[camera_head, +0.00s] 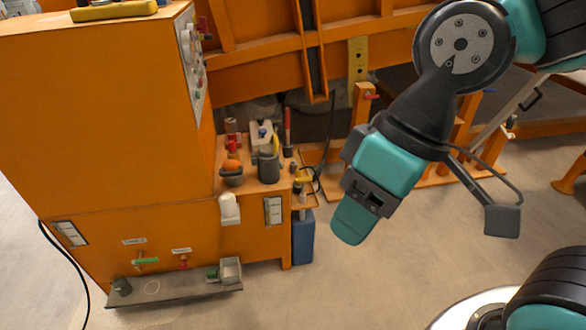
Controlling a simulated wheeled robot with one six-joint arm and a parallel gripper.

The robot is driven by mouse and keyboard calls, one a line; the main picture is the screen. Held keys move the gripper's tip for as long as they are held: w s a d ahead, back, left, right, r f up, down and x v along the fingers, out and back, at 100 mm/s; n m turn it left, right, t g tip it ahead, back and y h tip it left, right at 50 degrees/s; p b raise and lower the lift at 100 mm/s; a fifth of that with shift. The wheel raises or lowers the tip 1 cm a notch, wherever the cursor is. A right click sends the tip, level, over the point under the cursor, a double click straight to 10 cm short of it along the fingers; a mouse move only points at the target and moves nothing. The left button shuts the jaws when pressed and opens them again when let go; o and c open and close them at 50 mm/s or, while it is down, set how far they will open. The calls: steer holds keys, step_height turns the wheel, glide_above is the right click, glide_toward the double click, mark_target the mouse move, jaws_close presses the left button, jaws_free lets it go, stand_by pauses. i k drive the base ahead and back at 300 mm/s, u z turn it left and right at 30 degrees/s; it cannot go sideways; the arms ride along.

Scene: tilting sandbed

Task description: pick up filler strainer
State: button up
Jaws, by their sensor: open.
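My gripper (427,222) hangs right of the orange machine, over the floor. It is open. One dark finger pad sticks out at its right, and the teal part ends lower left; nothing shows between them. I cannot tell for sure which thing is the filler strainer. A small dark green cup-like piece (121,286) stands at the left end of the low grey shelf (180,292), beside a pale ring (152,288). A dark grey cup (268,166) and a grey bowl with an orange top (232,173) stand on the machine's upper ledge. My gripper is apart from all of these.
A tall orange cabinet (110,120) with green and red valves on its front stands at left. A light box (231,270) sits at the low shelf's right end. A blue container (302,238) is beside the cabinet. Orange frame beams fill the back. Front-centre floor is clear.

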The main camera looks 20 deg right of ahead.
mark_target(293, 164)
steer(key=z, duration=0.2)
steer(key=i, duration=2.15)
